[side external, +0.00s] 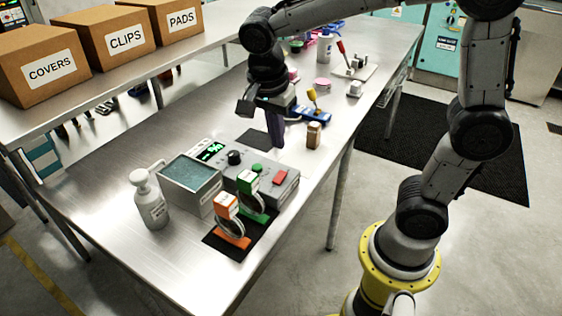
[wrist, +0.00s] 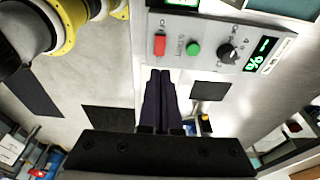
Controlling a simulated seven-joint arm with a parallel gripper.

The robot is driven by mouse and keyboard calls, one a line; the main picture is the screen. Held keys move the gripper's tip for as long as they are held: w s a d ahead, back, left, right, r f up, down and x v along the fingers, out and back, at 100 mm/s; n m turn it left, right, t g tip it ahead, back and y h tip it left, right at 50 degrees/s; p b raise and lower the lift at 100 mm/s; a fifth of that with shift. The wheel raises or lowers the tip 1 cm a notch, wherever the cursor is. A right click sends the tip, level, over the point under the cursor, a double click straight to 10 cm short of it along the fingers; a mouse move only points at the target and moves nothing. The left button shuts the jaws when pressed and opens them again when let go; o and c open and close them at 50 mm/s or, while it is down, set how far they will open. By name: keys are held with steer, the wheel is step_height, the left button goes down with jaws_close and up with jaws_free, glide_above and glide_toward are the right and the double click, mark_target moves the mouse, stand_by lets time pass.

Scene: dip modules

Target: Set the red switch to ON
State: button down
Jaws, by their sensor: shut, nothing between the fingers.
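The red switch (side external: 281,177) sits on the top of a grey control box (side external: 288,190), at the right end of its panel in the side external view. In the wrist view the red switch (wrist: 160,44) is just beyond my fingertips, with small lettering around it that I cannot read clearly. My gripper (side external: 277,145) is shut and empty, pointing down above the table behind the box. In the wrist view my gripper's fingertips (wrist: 160,73) are together and look apart from the switch.
A green button (wrist: 194,49), a black knob (wrist: 228,53) and a lit display (wrist: 262,52) share the panel. A liquid-filled tank (side external: 190,172), white bottle (side external: 150,200), and orange (side external: 228,205) and green (side external: 248,184) holders stand close by.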

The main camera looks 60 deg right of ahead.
mark_target(282, 173)
steer(key=f, duration=0.2)
steer(key=d+f, duration=0.1)
steer(key=f, duration=0.5)
steer(key=shift+d+f, duration=0.1)
steer(key=shift+d, duration=0.2)
steer(key=shift+d+f+y, duration=0.25)
steer(key=shift+y, duration=0.15)
steer(key=shift+a, duration=0.1)
steer(key=shift+a, duration=0.15)
